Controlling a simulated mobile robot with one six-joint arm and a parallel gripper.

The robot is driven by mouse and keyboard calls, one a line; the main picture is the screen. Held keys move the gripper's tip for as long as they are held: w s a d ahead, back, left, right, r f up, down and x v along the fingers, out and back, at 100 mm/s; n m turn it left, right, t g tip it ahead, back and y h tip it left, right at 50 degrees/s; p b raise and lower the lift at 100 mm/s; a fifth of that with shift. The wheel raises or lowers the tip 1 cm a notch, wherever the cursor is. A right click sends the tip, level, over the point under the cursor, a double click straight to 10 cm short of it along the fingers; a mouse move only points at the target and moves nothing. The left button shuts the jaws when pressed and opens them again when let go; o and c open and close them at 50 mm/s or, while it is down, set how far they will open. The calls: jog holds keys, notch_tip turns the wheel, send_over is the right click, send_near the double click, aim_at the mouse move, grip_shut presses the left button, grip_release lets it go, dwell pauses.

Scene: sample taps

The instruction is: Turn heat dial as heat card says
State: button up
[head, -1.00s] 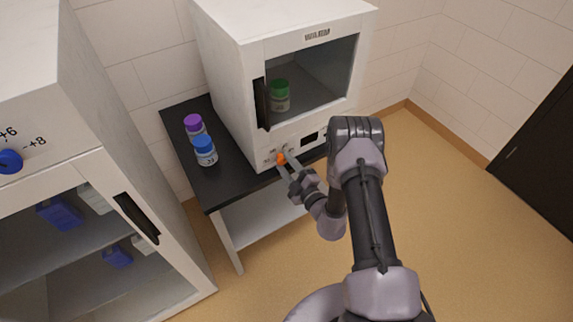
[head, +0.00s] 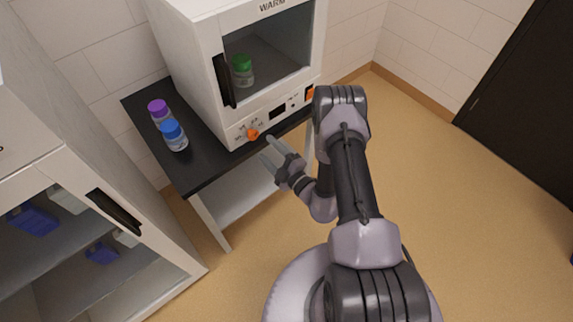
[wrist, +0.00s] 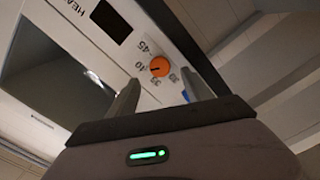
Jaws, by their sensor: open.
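The orange heat dial (head: 252,135) is on the lower front panel of the white warming cabinet (head: 200,75). In the wrist view the dial (wrist: 159,67) has printed numbers around it; 45, 40 and 35 are readable. A dark mark on the dial's face seems to point between 40 and 35, but I cannot tell exactly. My gripper (head: 268,150) is open and empty, in front of the dial and apart from it. In the wrist view its two fingers (wrist: 162,90) stand apart, with the dial beyond them. I cannot make out a heat card.
A purple-capped bottle (head: 159,112) and a blue-capped bottle (head: 174,137) stand on the black tabletop (head: 205,168) left of the cabinet. A green-capped bottle (head: 242,72) is inside the cabinet. An orange part (head: 310,94) shows at the panel's right end. Another glass-fronted cabinet (head: 150,270) stands at left.

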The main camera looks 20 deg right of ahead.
jog(key=p+v, duration=0.1)
jog(key=v, duration=1)
jog(key=shift+s+p, duration=0.15)
jog(key=shift+p, duration=0.2)
